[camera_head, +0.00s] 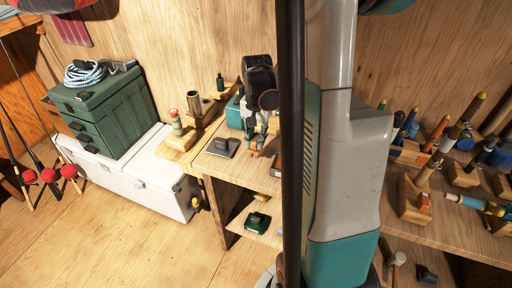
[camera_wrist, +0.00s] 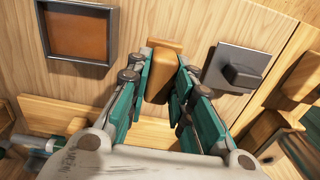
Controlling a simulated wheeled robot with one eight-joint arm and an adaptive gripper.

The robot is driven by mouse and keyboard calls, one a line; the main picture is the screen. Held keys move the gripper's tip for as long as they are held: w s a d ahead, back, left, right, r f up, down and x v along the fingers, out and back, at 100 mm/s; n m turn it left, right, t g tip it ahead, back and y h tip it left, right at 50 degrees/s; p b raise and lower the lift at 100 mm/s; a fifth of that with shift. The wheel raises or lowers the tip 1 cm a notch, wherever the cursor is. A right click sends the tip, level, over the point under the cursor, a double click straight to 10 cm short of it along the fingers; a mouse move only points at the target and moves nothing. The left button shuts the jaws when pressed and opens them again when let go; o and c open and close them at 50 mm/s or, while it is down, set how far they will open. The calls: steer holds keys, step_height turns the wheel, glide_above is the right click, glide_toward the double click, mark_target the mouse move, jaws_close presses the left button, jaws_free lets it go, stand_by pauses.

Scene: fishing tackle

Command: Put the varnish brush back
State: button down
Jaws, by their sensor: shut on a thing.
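My gripper (camera_head: 252,140) is over the wooden bench top, left of my arm in the head view. In the wrist view my gripper (camera_wrist: 163,95) has its teal fingers on both sides of a tan wooden piece (camera_wrist: 164,66), and it is shut on it. I take this piece to be the varnish brush; its bristles cannot be made out. It also shows small under the fingers in the head view (camera_head: 253,154). I cannot tell whether it touches the bench. No clear holder for the brush can be identified.
A grey plate with a dark knob (camera_wrist: 238,70) lies right of the fingers in the wrist view. A dark-framed tray (camera_wrist: 82,32) lies left. A wooden block with a banded float (camera_head: 177,122) and a metal cup (camera_head: 194,104) stand nearby. Rod racks (camera_head: 412,200) fill the right bench.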

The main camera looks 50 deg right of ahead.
mark_target(256, 146)
steer(key=shift+f+b, duration=0.55)
steer(key=shift+f, duration=1.25)
steer(key=shift+f, duration=0.15)
steer(key=c, duration=1.4)
jaws_free()
step_height(256, 146, up, 12)
steer(key=p, duration=0.4)
